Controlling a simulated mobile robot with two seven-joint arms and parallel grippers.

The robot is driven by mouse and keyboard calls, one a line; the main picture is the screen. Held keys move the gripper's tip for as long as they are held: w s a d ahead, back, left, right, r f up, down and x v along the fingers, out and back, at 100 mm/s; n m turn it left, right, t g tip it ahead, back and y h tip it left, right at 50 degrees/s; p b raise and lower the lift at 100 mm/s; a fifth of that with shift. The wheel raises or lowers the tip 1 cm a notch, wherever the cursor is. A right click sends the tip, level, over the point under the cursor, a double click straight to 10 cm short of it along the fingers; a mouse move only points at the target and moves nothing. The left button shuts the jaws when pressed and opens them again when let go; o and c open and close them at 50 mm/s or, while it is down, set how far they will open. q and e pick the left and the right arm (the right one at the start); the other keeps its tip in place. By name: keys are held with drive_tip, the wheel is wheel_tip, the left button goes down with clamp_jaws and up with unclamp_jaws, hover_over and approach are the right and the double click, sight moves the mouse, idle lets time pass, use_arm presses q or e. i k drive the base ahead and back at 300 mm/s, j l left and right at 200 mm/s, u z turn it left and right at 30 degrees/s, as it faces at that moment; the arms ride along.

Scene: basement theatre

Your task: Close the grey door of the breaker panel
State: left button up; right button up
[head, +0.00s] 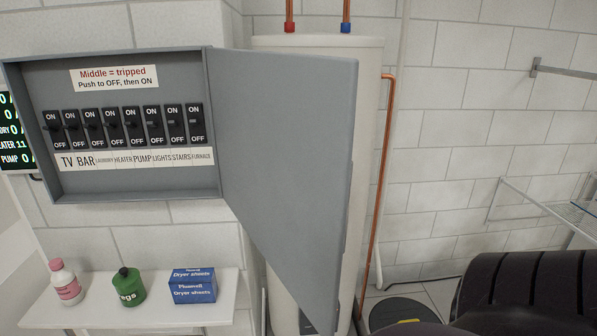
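The grey breaker panel (133,190) is on the white block wall at the upper left. Its grey door (285,150) stands open, hinged along the panel's right edge and swung out to the right toward me. The door's free edge is at the right, in front of a tall cream tank. Inside the panel, a row of black switches (132,124) shows under a sign reading "Middle = tripped", above a label strip. Neither of my grippers shows in the head view, and nothing is seen touching the door.
A white shelf (135,312) below the panel holds a pink bottle (66,283), a green container (128,287) and a blue dryer-sheet box (192,286). The cream tank (318,43) and copper pipe (386,150) stand behind the door. A large black ribbed shape fills the bottom right.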

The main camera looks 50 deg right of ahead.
sight(285, 122)
drive_tip(key=k+l, duration=0.15)
drive_tip(key=l, duration=0.2)
drive_tip(key=k+l, duration=0.15)
drive_tip(key=l, duration=0.15)
drive_tip(key=k+l, duration=0.15)
drive_tip(key=l, duration=0.2)
drive_tip(key=k+l+z, duration=0.1)
drive_tip(key=l, duration=0.2)
drive_tip(key=k+l, duration=0.2)
drive_tip(key=l, duration=0.15)
drive_tip(key=l+u, duration=0.3)
drive_tip(key=j, duration=0.1)
